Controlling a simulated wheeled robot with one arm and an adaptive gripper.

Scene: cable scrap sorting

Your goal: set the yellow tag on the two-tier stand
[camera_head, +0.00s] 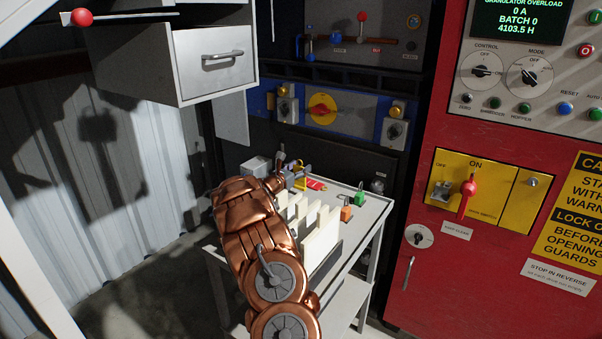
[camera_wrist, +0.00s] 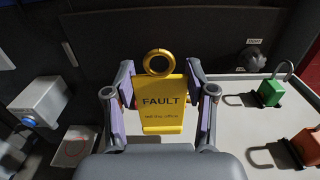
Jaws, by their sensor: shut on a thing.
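My gripper (camera_wrist: 160,105) is shut on the yellow tag (camera_wrist: 162,103), which reads FAULT and has a ring at its top. The tag stands roughly upright between the purple finger pads. In the head view my gripper (camera_head: 291,168) is over the far part of a white stand (camera_head: 368,222) with a top surface and a lower shelf (camera_head: 347,302). The stand's top also shows in the wrist view (camera_wrist: 238,140). My copper arm covers the stand's left side in the head view. Whether the tag's lower edge touches the top cannot be told.
A green padlock (camera_head: 360,198) and an orange padlock (camera_head: 346,213) are on the top at the right. Cream upright plates (camera_head: 320,242) stand nearer. A grey box with a blue button (camera_wrist: 45,102) is at the left in the wrist view. A dark panel is behind.

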